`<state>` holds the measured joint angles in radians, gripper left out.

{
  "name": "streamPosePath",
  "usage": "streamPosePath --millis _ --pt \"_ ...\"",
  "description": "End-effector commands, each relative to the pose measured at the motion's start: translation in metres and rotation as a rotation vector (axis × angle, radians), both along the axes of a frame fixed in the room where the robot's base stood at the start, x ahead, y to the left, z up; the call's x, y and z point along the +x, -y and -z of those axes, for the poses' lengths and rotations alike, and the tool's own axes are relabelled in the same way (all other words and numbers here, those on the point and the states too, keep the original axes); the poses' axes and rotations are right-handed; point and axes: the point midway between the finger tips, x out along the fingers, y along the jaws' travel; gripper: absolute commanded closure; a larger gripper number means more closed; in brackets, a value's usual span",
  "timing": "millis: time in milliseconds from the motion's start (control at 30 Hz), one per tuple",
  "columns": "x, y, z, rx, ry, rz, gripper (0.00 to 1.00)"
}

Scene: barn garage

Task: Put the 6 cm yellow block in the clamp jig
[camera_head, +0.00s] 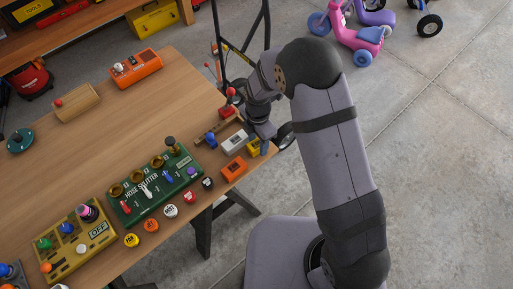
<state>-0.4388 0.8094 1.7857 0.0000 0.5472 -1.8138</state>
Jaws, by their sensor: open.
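A yellow block (253,149) stands near the right edge of the wooden table. My gripper (262,142) is open and close over the yellow block, pointing down and partly covering it. I cannot tell whether the fingers touch or surround it. What looks like the clamp jig (215,132), a wooden strip with red-handled and blue parts, lies left of the gripper. My arm hides part of the area behind it.
A white block (235,142) and an orange block (234,169) sit beside the yellow one. A green hose splitter board (152,188) with several round caps in front is to the left. A wooden block (78,103) and orange box (135,68) lie farther back.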

Motion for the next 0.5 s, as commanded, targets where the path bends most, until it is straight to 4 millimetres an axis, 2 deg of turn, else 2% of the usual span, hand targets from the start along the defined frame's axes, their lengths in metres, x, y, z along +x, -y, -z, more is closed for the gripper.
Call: streamPosePath --millis 267,433,500 --pt "0.0003 -0.0001 0.0007 0.001 0.001 0.0 0.56" --pt "0.0002 -0.0001 0.0007 0.001 0.001 0.0 0.94" --pt "0.0003 -0.0001 0.0006 0.001 0.001 0.0 0.96"
